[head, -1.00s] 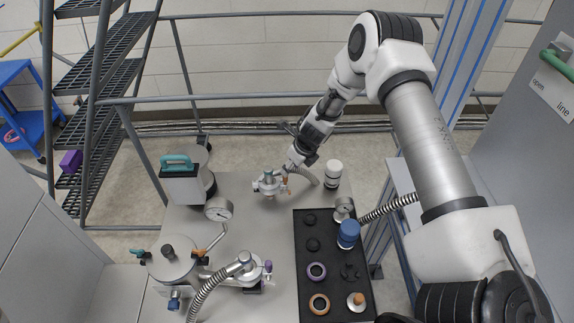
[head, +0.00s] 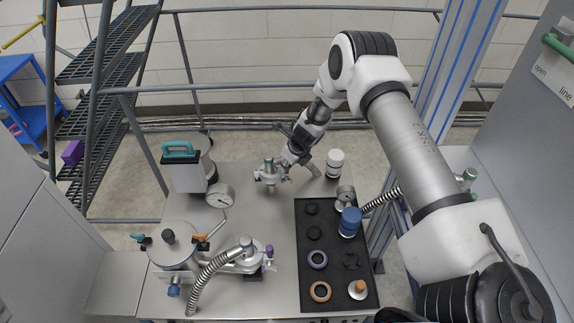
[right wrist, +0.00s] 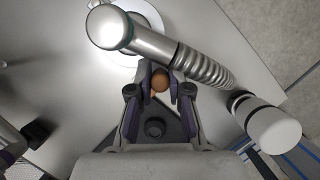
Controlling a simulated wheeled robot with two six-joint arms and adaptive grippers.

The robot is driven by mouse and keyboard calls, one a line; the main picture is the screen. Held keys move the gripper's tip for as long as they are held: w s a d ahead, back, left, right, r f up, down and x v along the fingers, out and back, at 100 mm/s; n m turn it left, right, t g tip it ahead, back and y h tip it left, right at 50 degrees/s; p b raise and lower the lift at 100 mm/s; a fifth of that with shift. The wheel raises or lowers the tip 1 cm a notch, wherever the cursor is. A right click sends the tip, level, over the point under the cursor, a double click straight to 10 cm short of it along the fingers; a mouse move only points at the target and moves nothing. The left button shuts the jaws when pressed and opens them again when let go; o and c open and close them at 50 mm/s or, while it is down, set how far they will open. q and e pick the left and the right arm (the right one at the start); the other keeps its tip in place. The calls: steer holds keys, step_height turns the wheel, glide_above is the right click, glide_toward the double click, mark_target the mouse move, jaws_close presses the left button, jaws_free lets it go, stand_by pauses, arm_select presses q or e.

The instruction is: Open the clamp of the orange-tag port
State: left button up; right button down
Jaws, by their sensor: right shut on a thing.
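The port fitting (head: 268,176) is a small metal assembly on the bench, with a greenish top and a bit of orange (head: 290,181) at its right side. My right gripper (head: 288,163) reaches down beside it from the upper right. In the right wrist view, my right gripper (right wrist: 160,86) is shut on a round orange-brown knob (right wrist: 160,80), seen end-on between the fingertips. A metal elbow with a ribbed hose (right wrist: 207,72) passes just above the fingers. The clamp's band is mostly hidden, so I cannot tell its state. My left gripper is not in view.
A black mat (head: 332,245) holds several rings and caps. A white-and-black cylinder (head: 334,163) stands right of the gripper. The bench middle is clear.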

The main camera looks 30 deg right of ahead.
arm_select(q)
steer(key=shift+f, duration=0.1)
arm_select(e)
steer(key=shift+s+a+f+m+b, duration=0.25)
steer(key=shift+m+b, duration=0.15)
steer(key=shift+b, duration=0.35)
arm_select(q)
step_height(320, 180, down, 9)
steer(key=b, duration=0.7)
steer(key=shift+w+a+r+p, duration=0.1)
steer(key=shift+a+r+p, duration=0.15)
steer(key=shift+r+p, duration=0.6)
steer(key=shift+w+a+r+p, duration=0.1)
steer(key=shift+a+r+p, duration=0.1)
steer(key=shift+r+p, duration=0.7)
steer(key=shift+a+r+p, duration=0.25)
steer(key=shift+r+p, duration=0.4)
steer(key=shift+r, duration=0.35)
arm_select(e)
steer(key=s+a+m+g+h, duration=0.1)
steer(key=a+m+h, duration=0.4)
steer(key=a+m, duration=0.7)
steer(key=shift+s+r+m+g, duration=0.2)
steer(key=shift+s+m+g, duration=0.2)
steer(key=shift+s+m, duration=0.3)
steer(key=shift+d, duration=0.1)
